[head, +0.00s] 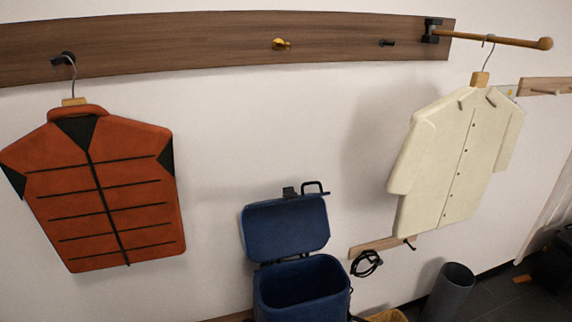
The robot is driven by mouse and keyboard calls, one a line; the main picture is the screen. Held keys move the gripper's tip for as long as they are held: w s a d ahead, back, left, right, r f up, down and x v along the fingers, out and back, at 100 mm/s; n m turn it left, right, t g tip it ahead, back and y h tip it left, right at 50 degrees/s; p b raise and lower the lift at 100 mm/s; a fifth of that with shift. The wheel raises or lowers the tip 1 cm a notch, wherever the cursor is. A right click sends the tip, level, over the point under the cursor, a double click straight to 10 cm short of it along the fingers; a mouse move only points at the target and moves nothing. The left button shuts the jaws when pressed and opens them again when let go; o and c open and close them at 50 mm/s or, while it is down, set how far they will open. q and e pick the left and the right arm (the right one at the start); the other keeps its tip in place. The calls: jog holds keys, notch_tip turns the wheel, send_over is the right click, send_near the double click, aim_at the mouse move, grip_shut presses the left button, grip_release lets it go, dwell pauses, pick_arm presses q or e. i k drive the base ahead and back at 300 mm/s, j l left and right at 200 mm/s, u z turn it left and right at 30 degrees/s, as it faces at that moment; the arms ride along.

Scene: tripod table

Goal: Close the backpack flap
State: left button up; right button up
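A blue backpack (302,257) stands against the wall at the bottom middle of the head view. Its flap (286,228) is raised, leaning up and back toward the wall, so the dark inside of the backpack (301,282) shows from above. A dark buckle and a handle loop stand at the flap's upper edge. The lower part of the backpack is cut off by the frame's bottom edge. Neither of my grippers is in view.
An orange vest (140,198) hangs at the left and a cream shirt (455,150) at the right, from a wooden rail (180,48). A grey bin (451,290) and a black cable (366,263) are right of the backpack. Bare wall lies between the garments.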

aim_at(276, 229)
jog(key=i+l+u, duration=0.7)
jog(key=l, duration=0.4)
jog(key=k+j+u, duration=0.15)
jog(key=k+j, duration=0.05)
jog(key=j, duration=0.05)
